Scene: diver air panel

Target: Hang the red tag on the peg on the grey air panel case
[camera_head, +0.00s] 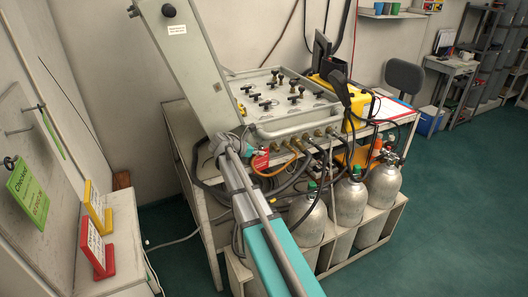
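The grey air panel case (290,122) lies on the bench with its lid (190,65) raised at the left. A dark round knob (168,10) sits on the lid above a white label; I cannot tell whether it is the peg. A red piece with a white card (93,246) stands on the left ledge. A small red and white thing (260,160) shows beside my arm's far end, below the case's front; I cannot tell whether it is a tag or held. My gripper (243,140) is small and partly lost against the case and hoses; its fingers are unclear.
A yellow piece (95,207) stands behind the red one on the ledge. A green tag (27,194) hangs on the left wall board. Hoses crowd the case front, above several grey cylinders (349,202). A yellow box (358,107) stands right of the case. Floor at right is clear.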

